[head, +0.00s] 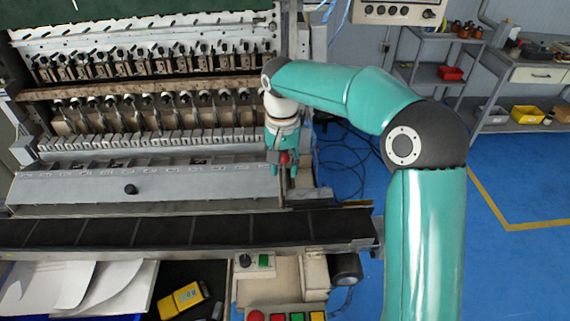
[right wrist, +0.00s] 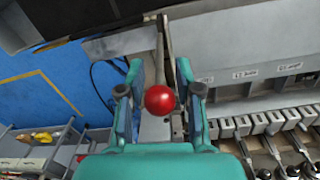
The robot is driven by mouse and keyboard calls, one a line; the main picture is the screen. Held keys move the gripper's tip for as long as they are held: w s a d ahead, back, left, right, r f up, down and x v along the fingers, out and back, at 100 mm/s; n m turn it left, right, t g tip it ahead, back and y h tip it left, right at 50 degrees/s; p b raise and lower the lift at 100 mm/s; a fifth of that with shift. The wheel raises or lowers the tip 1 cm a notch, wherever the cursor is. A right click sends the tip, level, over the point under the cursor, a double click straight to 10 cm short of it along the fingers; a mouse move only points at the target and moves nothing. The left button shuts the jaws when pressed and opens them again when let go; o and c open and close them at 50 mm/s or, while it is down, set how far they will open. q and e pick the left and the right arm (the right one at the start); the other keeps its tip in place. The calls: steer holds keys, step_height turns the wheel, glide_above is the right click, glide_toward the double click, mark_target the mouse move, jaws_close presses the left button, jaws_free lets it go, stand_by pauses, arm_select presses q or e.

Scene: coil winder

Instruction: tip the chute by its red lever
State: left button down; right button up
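The chute (head: 220,188) is a long, pale grey sloped trough along the front of the coil winder; its labelled edge shows in the right wrist view (right wrist: 235,78). Its lever has a red ball knob (head: 284,158) at the chute's right end. My right gripper (head: 282,168) points down at the knob. In the right wrist view the red knob (right wrist: 160,100) lies between the two open teal fingers, with a gap on each side. The lever's grey bar runs behind the knob. My left gripper is not in view.
A dark conveyor belt (head: 180,230) runs in front of the chute. Coil stations and rows of guides stand behind it. A button panel (head: 285,316), papers (head: 60,285) and a yellow device (head: 182,299) lie at the front. Blue floor is free at the right.

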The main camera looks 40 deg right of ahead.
jaws_close()
stand_by(0.3)
